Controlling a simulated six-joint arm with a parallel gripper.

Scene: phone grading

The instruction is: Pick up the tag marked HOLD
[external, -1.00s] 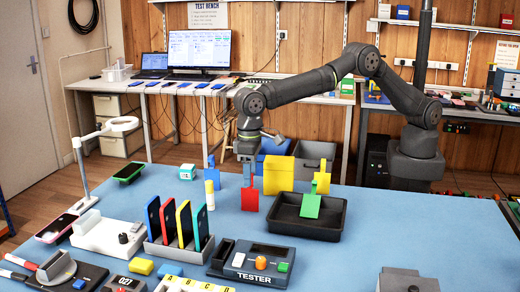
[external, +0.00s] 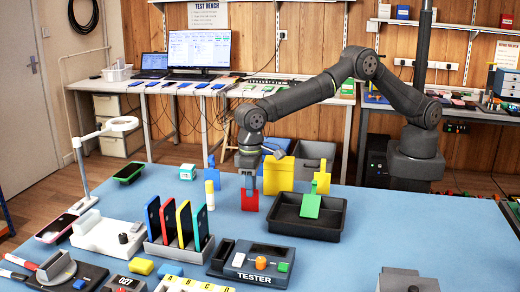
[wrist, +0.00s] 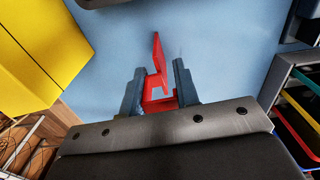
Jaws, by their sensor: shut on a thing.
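The red tag (external: 250,203) stands upright on the blue bench, left of the black tray. My gripper (external: 249,185) points down over it with its fingers shut on the tag's narrow upper part. In the wrist view the fingers (wrist: 157,84) stand on either side of the red tag (wrist: 159,58). A blue tag (external: 211,178) stands further left and back. A green tag (external: 310,206) stands in the black tray (external: 288,227). I can read no marking on any tag, so I cannot tell which says HOLD.
The phone rack (external: 178,250) and tester (external: 258,265) are in front.

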